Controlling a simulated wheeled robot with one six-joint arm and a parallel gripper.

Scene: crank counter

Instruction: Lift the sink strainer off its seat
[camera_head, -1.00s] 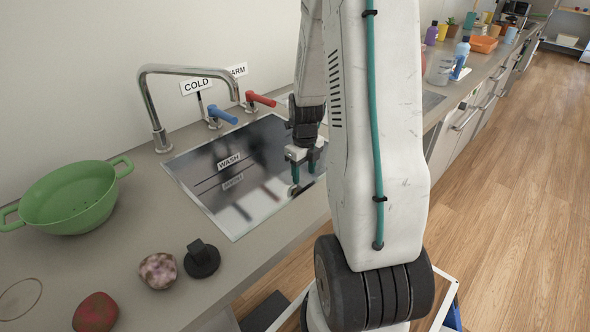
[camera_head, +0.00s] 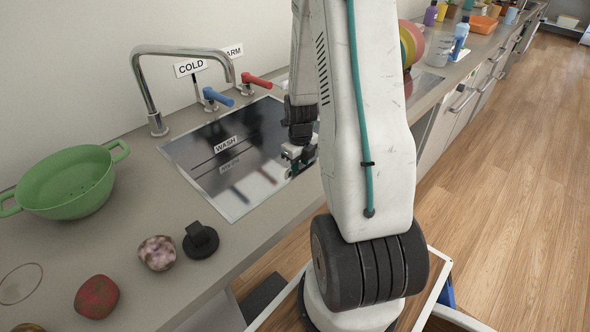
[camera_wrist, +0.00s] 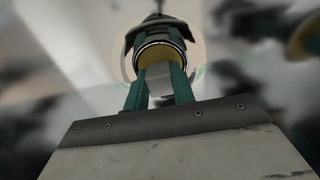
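My gripper (camera_head: 300,155) is low over the right part of the dark, shiny sink (camera_head: 205,160), partly hidden behind my arm. In the wrist view its two teal fingers (camera_wrist: 160,88) stand apart. A rounded thing with a metal rim and a yellow-brown side (camera_wrist: 160,50) shows between and beyond the fingertips. It may be the sink strainer, but blur leaves this unsure. I cannot tell whether the fingers touch it. In the head view I cannot make out the strainer or its seat clearly.
A curved tap (camera_head: 155,95), a blue lever (camera_head: 217,97) and a red lever (camera_head: 256,81) stand behind the sink. A green colander (camera_head: 68,184), a black knobbed disc (camera_head: 201,241), a speckled stone (camera_head: 158,253) and a red stone (camera_head: 97,297) lie left and in front.

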